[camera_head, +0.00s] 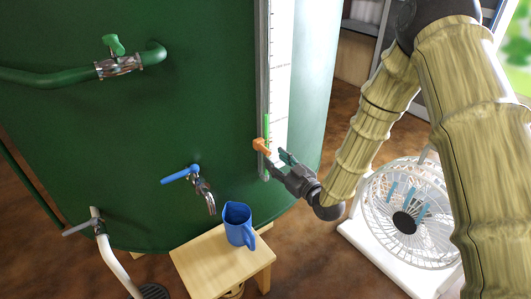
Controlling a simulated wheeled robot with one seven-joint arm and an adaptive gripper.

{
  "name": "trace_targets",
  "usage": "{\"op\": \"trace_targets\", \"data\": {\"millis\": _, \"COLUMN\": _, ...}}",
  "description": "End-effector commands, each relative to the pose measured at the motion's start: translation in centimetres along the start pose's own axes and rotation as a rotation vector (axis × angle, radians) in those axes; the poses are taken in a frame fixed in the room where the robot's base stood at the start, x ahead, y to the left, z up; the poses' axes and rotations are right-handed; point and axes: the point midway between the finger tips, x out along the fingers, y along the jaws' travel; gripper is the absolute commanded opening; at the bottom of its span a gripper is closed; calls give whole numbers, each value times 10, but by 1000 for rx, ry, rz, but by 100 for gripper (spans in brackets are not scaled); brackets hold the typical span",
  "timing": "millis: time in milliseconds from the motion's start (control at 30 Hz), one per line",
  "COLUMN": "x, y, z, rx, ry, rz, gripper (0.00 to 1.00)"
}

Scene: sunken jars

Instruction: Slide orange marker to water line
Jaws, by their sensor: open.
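The orange marker (262,146) sits low on the vertical gauge rail (263,80) on the green tank (180,135). Beside it is a white scale strip (281,70) with dark ticks. A bright green stretch (269,128) shows in the gauge just above the marker, its top well below the scale's upper part. My gripper (270,157) is open at the lower end of the gauge, its fingers close to the marker, just below and right of it. Whether a finger touches the marker I cannot tell.
A blue tap (190,175) sticks out left of the gauge, above a blue jug (238,225) on a wooden stool (220,262). A white fan (408,212) stands at the right, below my arm. A green valve (116,55) is at upper left.

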Motion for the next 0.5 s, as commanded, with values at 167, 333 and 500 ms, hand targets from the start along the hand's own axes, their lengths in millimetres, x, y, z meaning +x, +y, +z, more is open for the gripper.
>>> {"op": "trace_targets", "data": {"millis": 167, "x": 30, "y": 0, "z": 0, "rx": -2, "ry": 1, "rz": 0, "gripper": 41}}
{"op": "trace_targets", "data": {"millis": 333, "x": 52, "y": 0, "z": 0, "rx": -1, "ry": 0, "rz": 1, "gripper": 41}}
{"op": "trace_targets", "data": {"millis": 500, "x": 64, "y": 0, "z": 0, "rx": 0, "ry": -1, "rz": 2, "gripper": 41}}
